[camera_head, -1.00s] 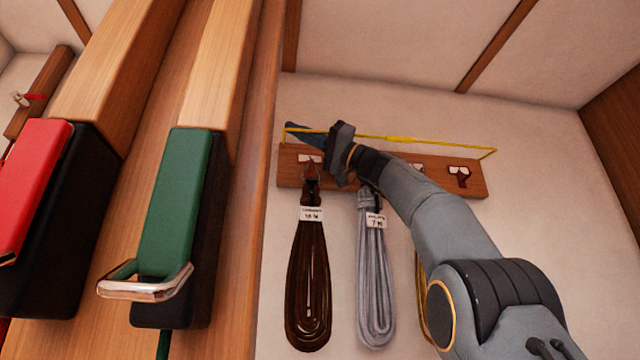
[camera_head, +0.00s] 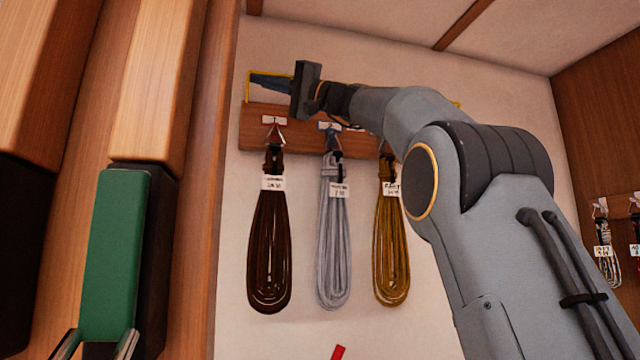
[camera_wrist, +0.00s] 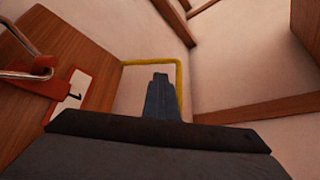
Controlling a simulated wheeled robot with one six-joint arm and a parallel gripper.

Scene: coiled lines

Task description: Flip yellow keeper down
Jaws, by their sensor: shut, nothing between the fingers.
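The yellow keeper (camera_head: 249,88) is a thin bent bar standing up above the wooden hook board (camera_head: 258,140). Its left corner shows in the head view, and its middle is hidden behind my arm. In the wrist view the keeper (camera_wrist: 179,88) bends around a corner just beyond my fingertips. My gripper (camera_head: 256,80) is shut and empty, pointing left at the keeper's left end. In the wrist view the gripper (camera_wrist: 160,82) lies inside that corner, close to the side bar. I cannot tell if they touch.
Brown (camera_head: 268,240), grey (camera_head: 333,240) and olive (camera_head: 391,245) coiled lines hang from the board's hooks. A wooden post with a green block (camera_head: 115,250) stands close on the left. More coils (camera_head: 607,250) hang at the far right.

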